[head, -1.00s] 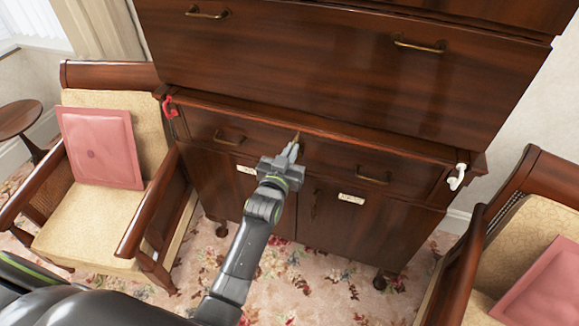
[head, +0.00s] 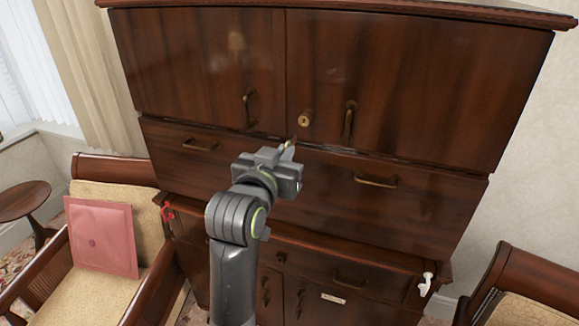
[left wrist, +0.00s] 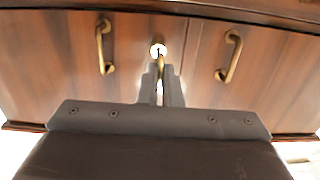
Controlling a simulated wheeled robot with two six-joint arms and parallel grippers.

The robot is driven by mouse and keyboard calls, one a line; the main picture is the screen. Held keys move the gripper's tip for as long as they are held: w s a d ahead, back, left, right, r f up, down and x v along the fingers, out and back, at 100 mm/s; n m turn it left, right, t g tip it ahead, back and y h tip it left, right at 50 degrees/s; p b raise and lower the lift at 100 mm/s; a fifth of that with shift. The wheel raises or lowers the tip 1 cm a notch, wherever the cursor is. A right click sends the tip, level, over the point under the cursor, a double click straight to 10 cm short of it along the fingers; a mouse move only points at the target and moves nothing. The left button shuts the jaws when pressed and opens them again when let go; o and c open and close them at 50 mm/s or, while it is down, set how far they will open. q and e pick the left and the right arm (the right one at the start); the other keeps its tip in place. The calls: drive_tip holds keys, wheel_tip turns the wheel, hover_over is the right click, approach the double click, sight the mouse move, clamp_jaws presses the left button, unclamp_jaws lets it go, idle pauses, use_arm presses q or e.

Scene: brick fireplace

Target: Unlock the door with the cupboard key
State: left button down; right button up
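My left gripper (head: 286,152) is raised in front of the cupboard's upper doors, shut on a small brass key (left wrist: 161,66). Most of the key is hidden between the fingers. In the left wrist view, its tip points at the round brass keyhole (left wrist: 158,50); I cannot tell whether they touch. In the head view, the keyhole (head: 304,118) is on the right door (head: 420,85), near the seam with the left door (head: 200,70). The tip appears just below and left of it. Both doors are shut. My right gripper is not in view.
A drawer (head: 430,200) with brass handles lies below the doors. A red hook (head: 168,213) and a white hook (head: 427,284) are at the cupboard's lower sides. Chairs stand at left (head: 115,165) and right (head: 510,280). A round side table (head: 22,200) is far left.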

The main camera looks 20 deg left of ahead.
sight(295, 136)
use_arm(q)
drive_tip(key=shift+s+r, duration=0.3)
drive_tip(key=shift+r, duration=0.3)
drive_tip(key=shift+f, duration=0.1)
drive_tip(key=shift+w+d, duration=0.1)
drive_tip(key=shift+w, duration=2.3)
drive_tip(key=shift+w, duration=1.5)
drive_tip(key=shift+m, duration=1.1)
